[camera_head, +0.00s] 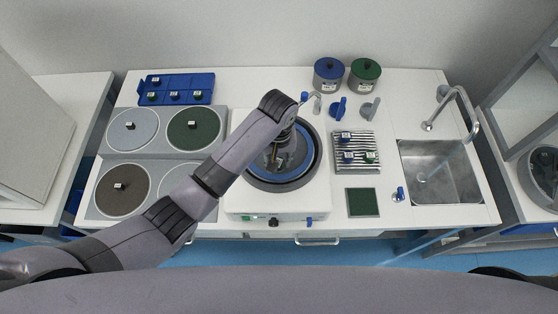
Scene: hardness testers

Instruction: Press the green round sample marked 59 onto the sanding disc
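The sanding disc (296,164) lies in the round blue-rimmed bowl of the white machine in the middle of the bench. My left arm reaches in from the left, and my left gripper (278,160) points down over the disc. Its fingers are small and dark against the disc, so I cannot tell whether they are open or shut, or whether they hold a sample. I cannot make out a sample marked 59. Small labelled samples sit in the blue tray (209,79) and on the ridged metal rack (337,169), with labels too small to read. My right gripper is not in view.
Several round plates, one with a dark green face (208,128), lie at the left. Blue (329,68) and green (365,70) lidded jars stand at the back. A green square pad (362,209) lies in front of the rack. A sink (440,175) is at the right.

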